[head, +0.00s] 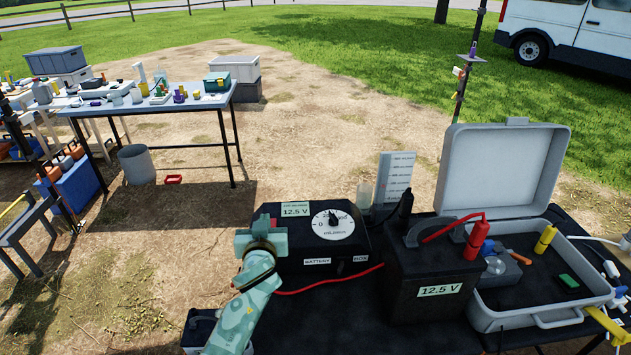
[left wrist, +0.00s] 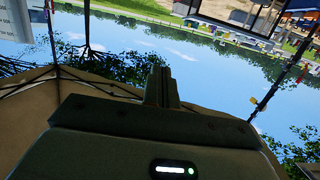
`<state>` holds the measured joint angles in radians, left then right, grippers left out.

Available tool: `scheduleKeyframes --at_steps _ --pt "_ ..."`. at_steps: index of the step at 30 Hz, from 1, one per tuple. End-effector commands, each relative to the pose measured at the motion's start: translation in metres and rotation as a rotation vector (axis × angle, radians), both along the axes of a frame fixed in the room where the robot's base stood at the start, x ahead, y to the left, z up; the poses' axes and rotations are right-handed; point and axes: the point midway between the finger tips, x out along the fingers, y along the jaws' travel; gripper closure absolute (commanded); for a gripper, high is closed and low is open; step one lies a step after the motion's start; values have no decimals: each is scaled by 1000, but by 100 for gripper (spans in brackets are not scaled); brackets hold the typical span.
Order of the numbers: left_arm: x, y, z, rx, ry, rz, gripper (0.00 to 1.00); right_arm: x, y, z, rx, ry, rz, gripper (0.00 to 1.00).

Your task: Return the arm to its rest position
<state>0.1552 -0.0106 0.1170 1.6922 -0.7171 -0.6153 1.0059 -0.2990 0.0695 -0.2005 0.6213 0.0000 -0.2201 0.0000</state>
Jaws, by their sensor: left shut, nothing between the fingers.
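My left arm comes up from the bottom of the head view, pale green, in front of the black control box. My left gripper (head: 262,228) is at the left front of that box, near its 12.5 V label. In the left wrist view the two fingers (left wrist: 161,88) are together and hold nothing. That view looks up past them at trees, sky and a canopy. I cannot tell from the head view whether the gripper touches the box. My right gripper is not in view.
The control box (head: 358,242) has a white dial. A black battery (head: 432,285) with a red clamp stands right of it, beside an open grey case (head: 498,178). A white card (head: 393,178) stands behind. A folding table (head: 150,104) with supplies is farther back left. Bare ground lies between.

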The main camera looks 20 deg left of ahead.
Motion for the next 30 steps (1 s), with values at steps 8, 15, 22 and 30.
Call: scheduleKeyframes --at_steps 8,15,22,30 --pt "-34 -1 -15 80 129 4 100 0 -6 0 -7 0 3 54" --pt "-147 -23 -49 317 590 -117 100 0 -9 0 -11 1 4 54" --pt "-228 -49 -59 475 908 -325 100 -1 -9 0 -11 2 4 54" --pt "-290 -75 -74 589 1143 -580 100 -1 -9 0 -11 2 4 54"
